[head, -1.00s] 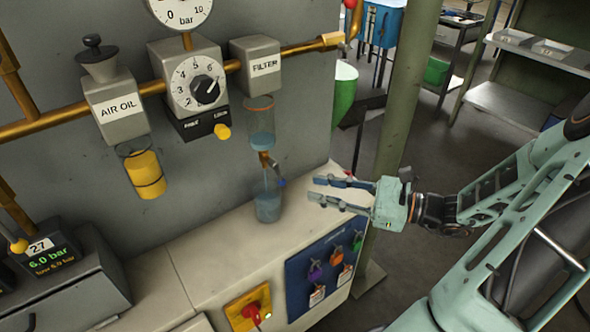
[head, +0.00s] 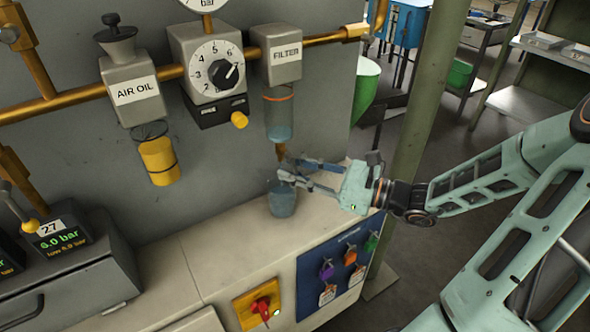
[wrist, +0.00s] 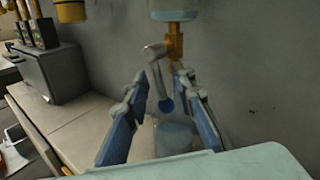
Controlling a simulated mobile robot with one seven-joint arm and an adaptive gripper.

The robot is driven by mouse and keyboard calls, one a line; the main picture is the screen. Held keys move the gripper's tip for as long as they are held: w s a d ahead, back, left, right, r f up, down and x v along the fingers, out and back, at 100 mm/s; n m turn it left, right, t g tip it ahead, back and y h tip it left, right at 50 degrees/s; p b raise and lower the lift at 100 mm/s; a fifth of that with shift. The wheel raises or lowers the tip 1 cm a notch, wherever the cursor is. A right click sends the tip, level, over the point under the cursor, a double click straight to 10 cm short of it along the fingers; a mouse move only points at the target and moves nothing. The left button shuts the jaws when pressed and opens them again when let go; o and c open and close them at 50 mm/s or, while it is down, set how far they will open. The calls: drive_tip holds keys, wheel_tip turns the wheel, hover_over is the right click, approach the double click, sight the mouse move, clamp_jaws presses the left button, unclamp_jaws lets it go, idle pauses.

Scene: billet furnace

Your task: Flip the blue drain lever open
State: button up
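The drain lever (wrist: 157,76) hangs below the brass drain fitting (wrist: 175,42) under the filter bowl (wrist: 172,12). My gripper (wrist: 160,82) is open, one blue finger on each side of the lever in the wrist view; contact cannot be made out. In the head view, my gripper (head: 288,168) is just below the filter bowl (head: 279,115) and hides most of the lever. A cup (head: 282,202) with bluish content stands on the bench below the fitting.
The grey wall panel carries a brass pipe (head: 70,101), the air oil unit (head: 157,160) and a dial regulator (head: 213,70). The cream bench top (head: 215,240) is clear left of the cup. A green post (head: 420,100) stands behind my arm.

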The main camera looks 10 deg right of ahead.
drive_tip(key=shift+c, duration=0.3)
clamp_jaws()
drive_tip(key=shift+a+r+m+p, duration=0.2)
drive_tip(key=shift+m+p, duration=0.2)
drive_tip(key=shift+p, duration=0.4)
drive_tip(key=shift+s+a+f+m+t+y+p, duration=0.1)
drive_tip(key=shift+a+f+m+t+y+p, duration=0.05)
drive_tip(key=shift+m+t+y+p, duration=0.35)
drive_tip(key=shift+s+a+f+m+t+y+p, duration=0.1)
drive_tip(key=shift+a+m+t+y+p, duration=0.15)
drive_tip(key=shift+m+p, duration=0.3)
drive_tip(key=shift+d, duration=0.1)
drive_tip(key=shift+o, duration=0.3)
unclamp_jaws()
